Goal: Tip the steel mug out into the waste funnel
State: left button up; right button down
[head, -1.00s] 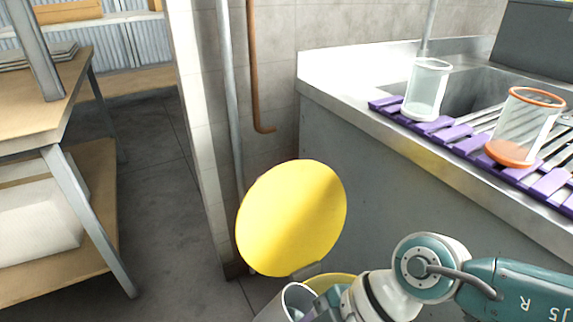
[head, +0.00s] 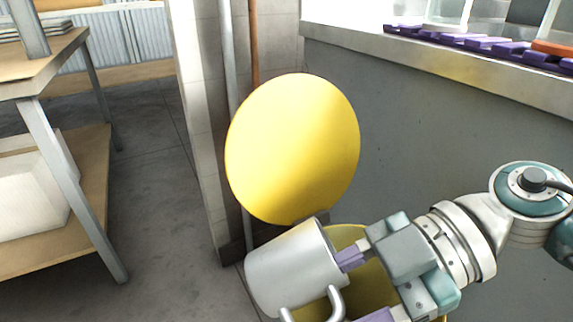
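The steel mug (head: 285,265) is at the bottom centre of the head view, tilted well over on its side in the air, its handle facing me. My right gripper (head: 350,285) comes in from the right, its purple-tipped fingers at the mug's right end. It appears shut on the mug; the finger contact is partly hidden. The yellow waste funnel (head: 347,234) opens behind and below the mug's right end and the gripper, which hide much of it. I cannot see whether anything is in the mug. My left gripper is not in view.
A round yellow panel (head: 292,150) stands upright behind the mug. A steel sink counter (head: 455,75) with a purple rack (head: 470,40) and clear containers is at the upper right. A wooden bench (head: 45,65) stands left, with open floor (head: 165,190) between.

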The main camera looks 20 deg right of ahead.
aim_at(332, 270)
jog(key=y+b, duration=0.1)
jog(key=b, duration=0.1)
jog(key=r+y+b, duration=0.1)
jog(key=b, duration=0.1)
jog(key=shift+d+r+t, duration=0.25)
jog(key=shift+d+t, duration=0.05)
jog(key=shift+d, duration=0.1)
jog(key=shift+b, duration=0.35)
jog(key=shift+s+d+r+y, duration=0.1)
jog(key=shift+d+r+y, duration=0.1)
jog(key=shift+y, duration=0.1)
jog(key=shift+s+d+r+y+b, duration=0.1)
jog(key=shift+d+r+y+b, duration=0.4)
jog(key=shift+b, duration=0.45)
jog(key=shift+r, duration=0.35)
jog(key=shift+w+a+r+y+p, duration=0.15)
jog(key=shift+w+r+y+p, duration=0.15)
jog(key=shift+r+y, duration=0.1)
jog(key=shift+r+y, duration=0.4)
jog(key=shift+r, duration=0.1)
jog(key=shift+s+y, duration=0.1)
jog(key=shift+y, duration=0.2)
